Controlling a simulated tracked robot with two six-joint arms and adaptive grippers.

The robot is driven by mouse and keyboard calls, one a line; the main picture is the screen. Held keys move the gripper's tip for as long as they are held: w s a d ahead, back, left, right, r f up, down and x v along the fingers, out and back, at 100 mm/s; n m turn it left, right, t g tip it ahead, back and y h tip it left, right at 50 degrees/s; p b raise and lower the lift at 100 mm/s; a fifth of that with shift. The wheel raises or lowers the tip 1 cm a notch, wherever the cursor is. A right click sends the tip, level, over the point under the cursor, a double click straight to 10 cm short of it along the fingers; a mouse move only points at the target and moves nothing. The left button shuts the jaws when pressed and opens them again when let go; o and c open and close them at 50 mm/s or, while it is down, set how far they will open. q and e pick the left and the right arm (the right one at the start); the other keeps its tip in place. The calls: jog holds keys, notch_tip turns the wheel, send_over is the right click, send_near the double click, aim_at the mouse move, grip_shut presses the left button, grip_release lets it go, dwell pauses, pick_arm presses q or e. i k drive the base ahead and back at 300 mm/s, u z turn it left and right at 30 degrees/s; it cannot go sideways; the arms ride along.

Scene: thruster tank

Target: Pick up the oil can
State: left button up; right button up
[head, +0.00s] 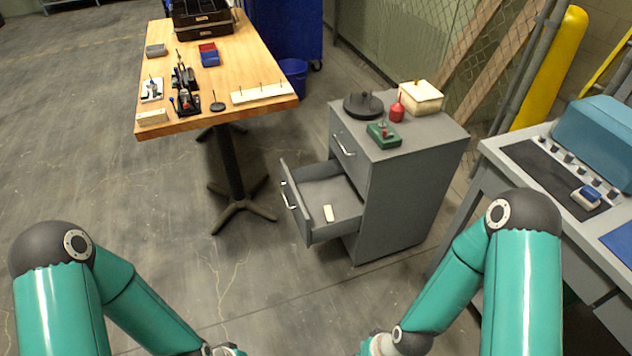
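A small red can with a thin upright spout, which looks like the oil can (397,111), stands on top of the grey drawer cabinet (426,143). It is between a dark round disc (363,106) and a cream box (421,98). A green block-like item (383,135) sits in front of it. My two teal arms reach in from the bottom left and bottom right, well short of the cabinet. Their far ends run out at the bottom edge, so both grippers are out of the picture.
The cabinet's lower drawer (317,190) is pulled open, with a small pale block (328,213) inside. A wooden table (246,59) with tools stands at the back left. A grey bench (560,200) stands at the right. The floor before the cabinet is clear.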

aim_at(397, 109)
jog(key=k, duration=1.1)
jog(key=z, duration=0.75)
jog(key=i, duration=1.65)
jog(key=u, duration=0.25)
jog(key=i, duration=1.1)
jog(key=u, duration=0.65)
jog(key=k, duration=0.75)
